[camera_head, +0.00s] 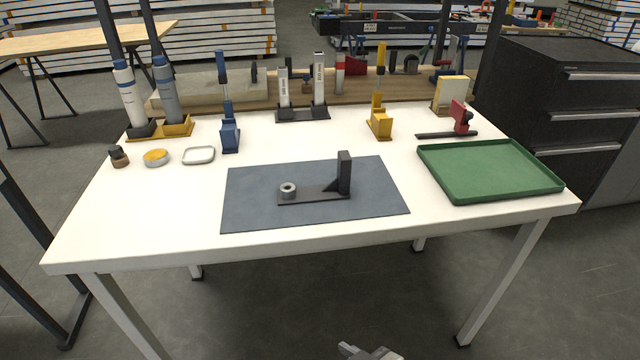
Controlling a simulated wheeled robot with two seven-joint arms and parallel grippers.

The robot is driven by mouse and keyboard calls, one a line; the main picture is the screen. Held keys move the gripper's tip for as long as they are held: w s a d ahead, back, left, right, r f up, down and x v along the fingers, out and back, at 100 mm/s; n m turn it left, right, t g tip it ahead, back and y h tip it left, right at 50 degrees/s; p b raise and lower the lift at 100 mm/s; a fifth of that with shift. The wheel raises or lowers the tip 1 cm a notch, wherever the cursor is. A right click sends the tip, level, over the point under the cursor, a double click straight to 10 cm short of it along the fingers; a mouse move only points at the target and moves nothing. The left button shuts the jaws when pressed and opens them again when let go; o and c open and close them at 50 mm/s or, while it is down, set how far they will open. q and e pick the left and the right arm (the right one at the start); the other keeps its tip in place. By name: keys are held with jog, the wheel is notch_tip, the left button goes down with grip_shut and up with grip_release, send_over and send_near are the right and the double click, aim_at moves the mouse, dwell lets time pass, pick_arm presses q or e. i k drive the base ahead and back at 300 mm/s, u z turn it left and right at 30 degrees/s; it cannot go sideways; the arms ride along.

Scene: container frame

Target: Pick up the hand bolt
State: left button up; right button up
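I cannot make out a hand bolt for certain. A round grey metal ring (288,190) sits on the left end of a dark bracket (325,194) with an upright plate, on the blue-grey mat (250,215). A small dark knob-like piece (118,156) stands at the table's left edge, beside a round tin with a yellow top (156,158) and a small empty-looking white dish (199,155). A grey metal piece of mine (367,352), perhaps my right gripper, shows at the bottom edge, below the table's front and far from these things. My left gripper is not in view.
The white table (150,225) has bare room around the mat. A green tray (490,170) lies empty at right. Blue (230,135) and yellow (380,124) clamps, bottles (131,95) and a red tool (460,118) stand behind. A black drawer cabinet (560,110) stands at right.

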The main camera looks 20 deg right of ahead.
aim_at(116, 151)
jog(key=u, duration=2)
jog(key=i, duration=3.6)
jog(key=z, duration=3.95)
